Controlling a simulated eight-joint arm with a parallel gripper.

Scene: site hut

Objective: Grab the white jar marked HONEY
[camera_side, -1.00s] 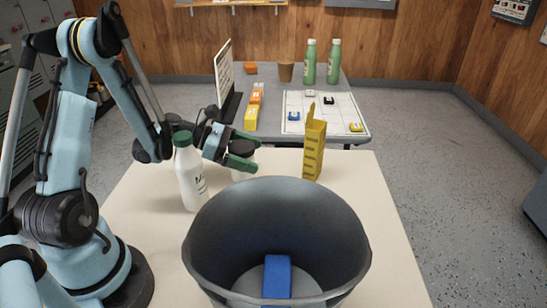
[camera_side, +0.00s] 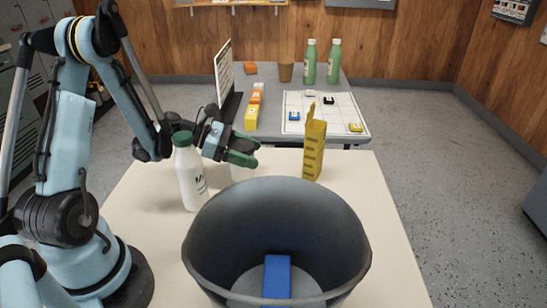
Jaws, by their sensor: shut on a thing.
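A small white jar (camera_side: 243,173) stands on the near cream table, just behind the grey bin's rim. Its lid and upper part are hidden by my gripper, its lower part by the bin, and I cannot read its marking. My gripper (camera_side: 244,152) reaches in from the left, its green fingers shut on the upper part of the jar. I cannot see any gap between the jar and the table.
A white bottle with a green cap (camera_side: 190,175) stands close left of my gripper. A large grey bin (camera_side: 200,245) with a blue block (camera_side: 277,276) inside fills the front. A yellow carton (camera_side: 314,150) stands to the right. Table between jar and carton is clear.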

